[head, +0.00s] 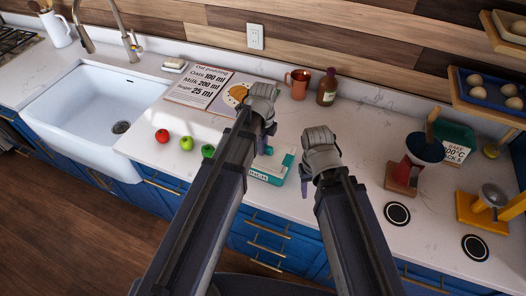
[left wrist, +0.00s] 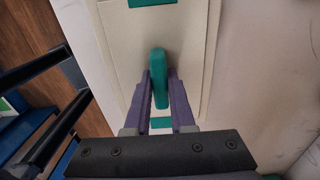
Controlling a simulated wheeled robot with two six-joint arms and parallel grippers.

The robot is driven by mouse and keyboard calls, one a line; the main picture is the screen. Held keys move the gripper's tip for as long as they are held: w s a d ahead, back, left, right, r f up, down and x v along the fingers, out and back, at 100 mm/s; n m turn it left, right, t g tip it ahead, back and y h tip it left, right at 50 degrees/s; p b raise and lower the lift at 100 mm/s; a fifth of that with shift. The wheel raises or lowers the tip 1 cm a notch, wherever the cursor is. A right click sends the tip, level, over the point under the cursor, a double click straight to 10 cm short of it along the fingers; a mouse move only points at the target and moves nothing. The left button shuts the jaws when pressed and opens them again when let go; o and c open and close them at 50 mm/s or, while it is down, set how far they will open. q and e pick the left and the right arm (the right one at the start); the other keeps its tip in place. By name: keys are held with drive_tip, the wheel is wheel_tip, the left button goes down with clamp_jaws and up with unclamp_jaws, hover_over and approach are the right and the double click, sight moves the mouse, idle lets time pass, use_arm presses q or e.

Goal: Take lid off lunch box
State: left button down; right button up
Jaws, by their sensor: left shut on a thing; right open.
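The lunch box (head: 266,178) is a teal box with a pale label, standing on the counter at the centre of the head view, partly hidden by my left arm. Its cream lid (left wrist: 190,30) with a raised teal handle (left wrist: 158,70) fills the middle of the left wrist view. My left gripper (left wrist: 160,88) is shut on the handle, its purple fingers on either side. Whether the lid sits on the box or is slightly raised I cannot tell. My right gripper (head: 304,185) is open and empty, pointing down just right of the box.
A red apple (head: 162,136) and green fruits (head: 187,143) lie left of the box. A recipe board (head: 197,88), copper mug (head: 299,81) and brown bottle (head: 327,88) stand behind.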

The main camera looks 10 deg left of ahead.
use_arm(q)
drive_tip(key=shift+r, duration=0.1)
idle(0.3)
wheel_tip(320, 180, up, 10)
drive_tip(key=p, duration=1)
